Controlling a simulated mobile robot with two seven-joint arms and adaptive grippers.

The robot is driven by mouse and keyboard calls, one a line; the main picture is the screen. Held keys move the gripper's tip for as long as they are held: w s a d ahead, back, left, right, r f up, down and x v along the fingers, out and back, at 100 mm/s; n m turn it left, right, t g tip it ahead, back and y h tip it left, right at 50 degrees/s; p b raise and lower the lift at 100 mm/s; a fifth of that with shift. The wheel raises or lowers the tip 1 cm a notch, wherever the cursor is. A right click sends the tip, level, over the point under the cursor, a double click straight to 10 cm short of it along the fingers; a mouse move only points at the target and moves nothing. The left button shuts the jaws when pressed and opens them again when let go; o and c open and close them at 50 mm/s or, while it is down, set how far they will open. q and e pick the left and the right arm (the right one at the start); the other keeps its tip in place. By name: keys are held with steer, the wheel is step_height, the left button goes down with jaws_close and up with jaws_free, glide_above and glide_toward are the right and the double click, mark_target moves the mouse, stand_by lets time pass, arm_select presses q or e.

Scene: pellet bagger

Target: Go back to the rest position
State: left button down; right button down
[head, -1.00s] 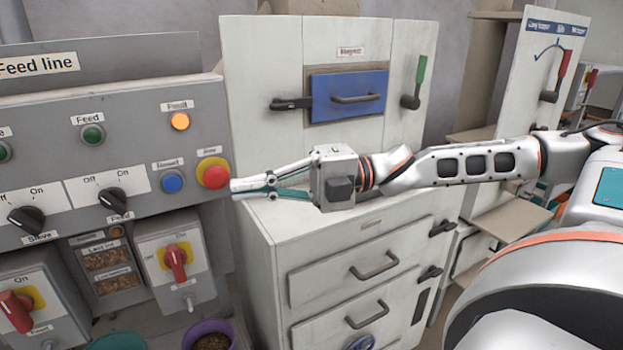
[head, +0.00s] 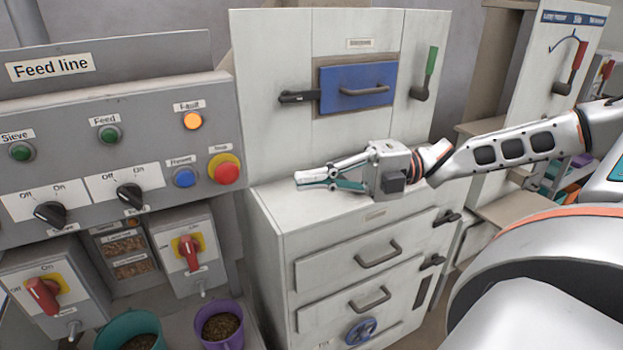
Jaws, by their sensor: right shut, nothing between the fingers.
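My right gripper (head: 298,181) shows in the middle of the head view, pointing left, shut and empty. It is in front of the white cabinet (head: 268,85), over the lower unit's top, to the right of the red stop button (head: 227,172) and apart from it. My right arm comes in from the right edge. My left gripper is not in view.
The Feed line panel (head: 100,160) stands at left with an orange Fault lamp (head: 192,121), a blue button (head: 184,178) and black knobs. Below are red switches and a teal bucket (head: 118,326) and purple bucket (head: 206,336) holding pellets. The cabinet has a blue drawer (head: 340,80).

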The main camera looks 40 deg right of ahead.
stand_by(0.6)
steer(key=w+a+f+m+t+h, duration=0.15)
steer(key=a+f+m, duration=0.3)
steer(key=f, duration=0.45)
steer(key=w+a+f+m+t+h, duration=0.1)
steer(key=a+f+m+t+h, duration=0.3)
steer(key=f, duration=0.6)
steer(key=w+a+f+m+y, duration=0.1)
steer(key=a+f+m, duration=0.2)
steer(key=f+m, duration=0.45)
steer(key=s+f+m+h, duration=0.3)
steer(key=f, duration=0.4)
steer(key=s+f+m+g+h, duration=0.1)
steer(key=s+f+m+h, duration=0.2)
steer(key=f, duration=0.5)
steer(key=s+a+f+m+g+h, duration=0.1)
steer(key=s+f+m+h, duration=0.2)
steer(key=f, duration=0.5)
steer(key=shift+s+f+m, duration=0.15)
steer(key=shift+s+m, duration=0.55)
steer(key=shift+s, duration=0.55)
